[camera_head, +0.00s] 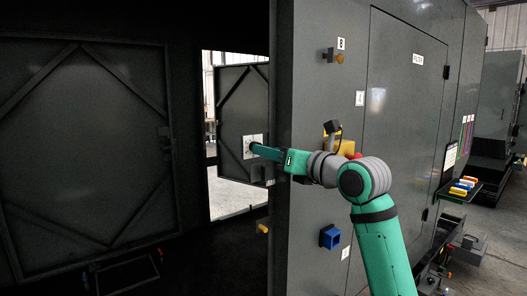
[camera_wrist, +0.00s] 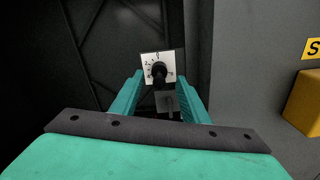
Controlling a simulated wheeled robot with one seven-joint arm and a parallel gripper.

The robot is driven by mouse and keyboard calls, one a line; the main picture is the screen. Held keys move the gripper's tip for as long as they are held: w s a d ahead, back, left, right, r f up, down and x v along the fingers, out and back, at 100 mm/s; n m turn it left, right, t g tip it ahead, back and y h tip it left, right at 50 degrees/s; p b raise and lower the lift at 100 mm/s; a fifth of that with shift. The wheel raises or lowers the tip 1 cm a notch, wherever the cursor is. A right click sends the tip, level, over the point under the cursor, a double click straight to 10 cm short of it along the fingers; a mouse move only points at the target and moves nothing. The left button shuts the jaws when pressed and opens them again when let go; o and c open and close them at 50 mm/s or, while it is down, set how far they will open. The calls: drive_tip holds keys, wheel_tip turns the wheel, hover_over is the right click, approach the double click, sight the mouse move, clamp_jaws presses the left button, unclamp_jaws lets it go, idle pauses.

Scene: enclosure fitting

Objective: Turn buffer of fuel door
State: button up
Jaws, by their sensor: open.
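A white square dial plate (camera_head: 250,139) with marks is on a dark door panel (camera_head: 231,98) with diagonal braces, seen through the opening in the head view. In the wrist view the dial plate (camera_wrist: 147,60) carries a black knob (camera_wrist: 159,71) at its middle. My gripper (camera_head: 253,149) reaches toward the plate from the right and hides part of it. In the wrist view my gripper (camera_wrist: 160,80) is open, with one green finger on each side of the knob. Whether the fingers touch the knob I cannot tell. No fuel label is readable.
A grey wall edge (camera_wrist: 231,65) stands close to the right of my gripper in the wrist view. A yellow box (camera_wrist: 304,100) is farther right. A blue box (camera_head: 330,237) and a switch box (camera_head: 328,55) are on the cabinet front. A large braced panel (camera_head: 85,130) is at left.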

drive_tip(key=v, duration=0.6)
drive_tip(key=shift+s+d, duration=0.2)
